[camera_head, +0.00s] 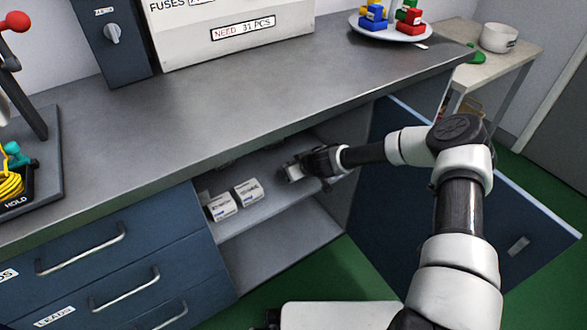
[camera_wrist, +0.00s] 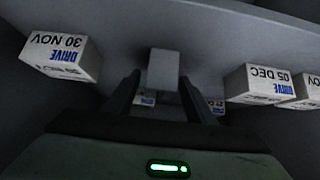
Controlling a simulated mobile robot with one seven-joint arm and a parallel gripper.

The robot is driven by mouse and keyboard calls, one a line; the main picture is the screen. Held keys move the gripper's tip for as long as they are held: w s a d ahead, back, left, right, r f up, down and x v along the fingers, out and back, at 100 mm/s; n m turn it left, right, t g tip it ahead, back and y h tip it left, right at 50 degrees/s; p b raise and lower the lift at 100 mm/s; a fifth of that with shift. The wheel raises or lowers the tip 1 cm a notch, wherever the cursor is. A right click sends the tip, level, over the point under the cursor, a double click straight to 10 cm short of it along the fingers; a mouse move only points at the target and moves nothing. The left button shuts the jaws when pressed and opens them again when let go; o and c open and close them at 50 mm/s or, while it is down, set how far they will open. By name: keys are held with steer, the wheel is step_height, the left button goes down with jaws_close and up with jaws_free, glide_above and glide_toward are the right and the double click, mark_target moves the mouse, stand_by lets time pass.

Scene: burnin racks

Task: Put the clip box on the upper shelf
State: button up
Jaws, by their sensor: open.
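My gripper (camera_head: 302,168) reaches into the open cabinet under the counter, at the level of the upper shelf (camera_head: 262,208). In the wrist view my gripper (camera_wrist: 162,88) is open, with its dark fingers on either side of a plain pale grey box (camera_wrist: 163,68). This box shows no readable label, so I cannot tell for sure that it is the clip box. In the head view a small pale box (camera_head: 293,173) shows at the fingertips. Whether the fingers touch it, I cannot tell.
White drive boxes (camera_head: 222,206) stand on the upper shelf, left of my gripper. Inverted in the wrist view are boxes marked 30 NOV (camera_wrist: 62,56) and 05 DEC (camera_wrist: 258,83). The lower level (camera_head: 280,252) looks bare. The open blue door (camera_head: 400,215) is beside my arm.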

steer(key=p+v, duration=0.2)
steer(key=v, duration=1)
